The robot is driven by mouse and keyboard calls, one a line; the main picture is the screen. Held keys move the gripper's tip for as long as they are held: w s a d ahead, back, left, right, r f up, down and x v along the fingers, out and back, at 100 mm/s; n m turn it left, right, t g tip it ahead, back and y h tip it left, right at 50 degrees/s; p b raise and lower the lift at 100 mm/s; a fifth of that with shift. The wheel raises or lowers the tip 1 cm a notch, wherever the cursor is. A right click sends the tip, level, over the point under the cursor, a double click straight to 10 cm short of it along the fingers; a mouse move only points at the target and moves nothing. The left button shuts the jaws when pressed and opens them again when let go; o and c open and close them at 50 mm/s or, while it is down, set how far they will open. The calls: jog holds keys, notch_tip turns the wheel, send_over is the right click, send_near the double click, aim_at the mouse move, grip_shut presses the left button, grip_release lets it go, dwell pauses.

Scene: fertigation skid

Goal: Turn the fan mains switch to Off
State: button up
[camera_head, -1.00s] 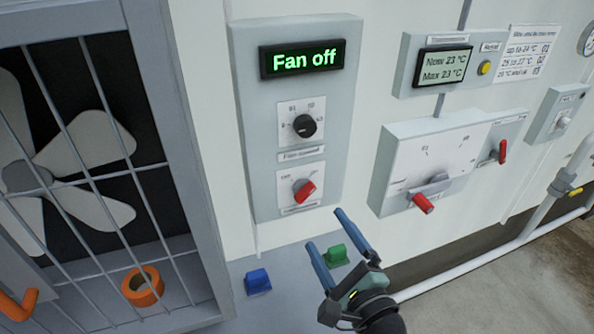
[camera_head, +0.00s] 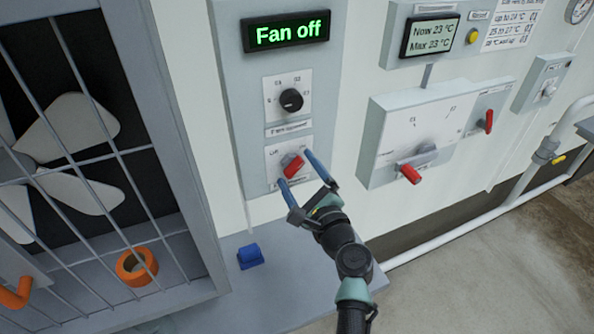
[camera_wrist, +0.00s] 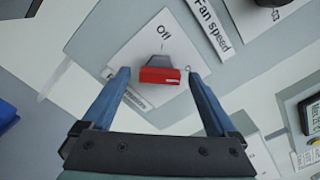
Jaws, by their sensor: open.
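The fan mains switch (camera_head: 293,167) is a red handle on a white plate, low on the grey fan panel. In the wrist view its red handle (camera_wrist: 160,76) lies between my two blue fingers, with a gap on each side. The word "Off" is on the plate beyond it; I cannot tell which mark the handle points to. My gripper (camera_head: 295,169) is open, its fingertips on either side of the switch in the head view. The display (camera_head: 287,33) above reads "Fan off".
The black fan speed knob (camera_head: 291,100) is just above the switch. To the right is a white dial box with a red lever (camera_head: 410,173). A caged fan (camera_head: 75,130) stands at left. A blue block (camera_head: 250,256) sits on the grey ledge below.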

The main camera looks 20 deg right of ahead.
jog(key=shift+w, duration=0.35)
jog(key=shift+c, duration=0.3)
jog(key=c, duration=1.3)
